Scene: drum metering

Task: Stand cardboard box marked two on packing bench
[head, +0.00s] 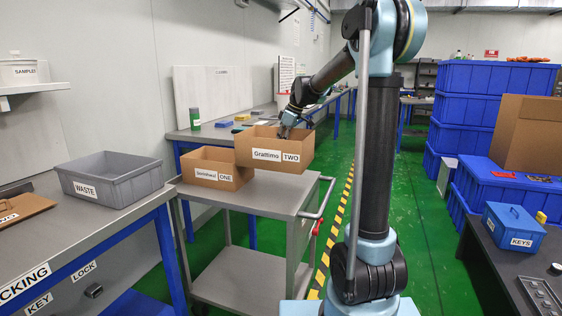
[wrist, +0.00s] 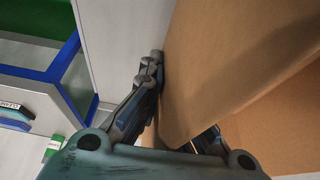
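The cardboard box marked TWO (head: 259,160) is open-topped and upright in the head view, and appears held a little above the grey cart (head: 262,195). My gripper (head: 286,131) is at its rim. In the wrist view the fingers lie on either side of a cardboard wall (wrist: 215,65), shut on it; the right finger is mostly hidden. The packing bench (head: 75,243), with a PACKING label on its front edge, stands at the left, apart from the box.
A box marked ONE (head: 216,175) stands on the cart beside box TWO. A grey WASTE bin (head: 110,182) and a brown flat piece (head: 22,208) are on the packing bench. Blue crates (head: 482,110) are stacked at the right. A blue KEYS box (head: 513,227) sits front right.

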